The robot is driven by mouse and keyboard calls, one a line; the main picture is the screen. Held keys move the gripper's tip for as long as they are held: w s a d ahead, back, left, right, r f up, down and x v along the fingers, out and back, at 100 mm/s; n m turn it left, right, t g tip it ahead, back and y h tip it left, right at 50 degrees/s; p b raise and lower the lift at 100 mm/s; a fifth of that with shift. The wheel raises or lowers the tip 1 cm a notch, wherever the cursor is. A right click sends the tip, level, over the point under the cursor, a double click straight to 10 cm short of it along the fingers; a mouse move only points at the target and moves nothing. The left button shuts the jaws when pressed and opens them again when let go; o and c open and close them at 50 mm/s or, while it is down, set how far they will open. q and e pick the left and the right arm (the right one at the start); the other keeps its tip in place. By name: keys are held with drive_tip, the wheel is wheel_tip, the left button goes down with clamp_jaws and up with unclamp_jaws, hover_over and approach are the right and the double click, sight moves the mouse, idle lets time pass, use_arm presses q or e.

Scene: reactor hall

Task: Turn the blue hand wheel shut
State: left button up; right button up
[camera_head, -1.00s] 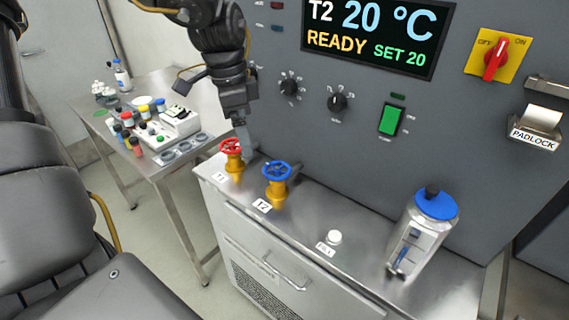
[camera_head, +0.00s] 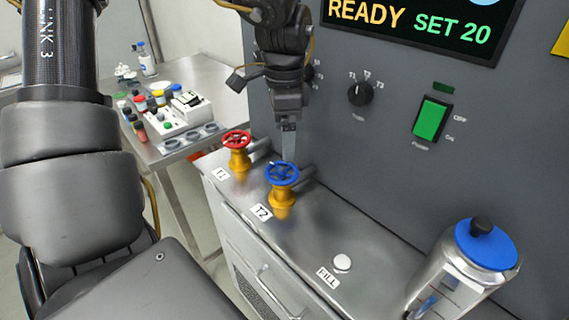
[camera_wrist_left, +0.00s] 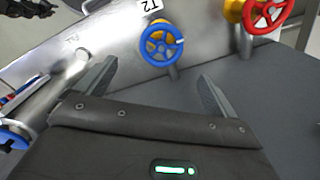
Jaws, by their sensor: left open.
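The blue hand wheel (camera_head: 282,173) sits on a yellow valve body (camera_head: 283,200) behind the T2 label (camera_head: 261,212). My left gripper (camera_head: 288,152) points down just behind the blue wheel in the head view. In the left wrist view my left gripper (camera_wrist_left: 158,75) has its fingers spread and empty. The blue wheel (camera_wrist_left: 161,44) shows beyond and between the fingertips, apart from them. A dark shape at the top left of the wrist view looks like my right gripper (camera_wrist_left: 32,8); its jaws are unclear.
A red hand wheel (camera_head: 237,140) stands close left of the blue one, by the T1 label. A white FILL button (camera_head: 342,262) and a steel vessel with a blue lid (camera_head: 487,245) are to the right. The grey control panel (camera_head: 345,140) rises behind.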

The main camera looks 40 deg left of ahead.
sight(284, 170)
use_arm(q)
wheel_tip(284, 170, down, 8)
drive_tip(key=shift+a+r+p, duration=0.1)
drive_tip(key=shift+r+p, duration=0.15)
drive_tip(key=shift+p, duration=0.15)
drive_tip(key=shift+w+f, duration=0.1)
drive_tip(key=shift+f, duration=0.6)
use_arm(e)
drive_tip(key=shift+w+a+r, duration=0.2)
drive_tip(key=shift+a+r, duration=0.3)
drive_tip(key=shift+a, duration=0.3)
use_arm(q)
drive_tip(key=shift+c, duration=0.4)
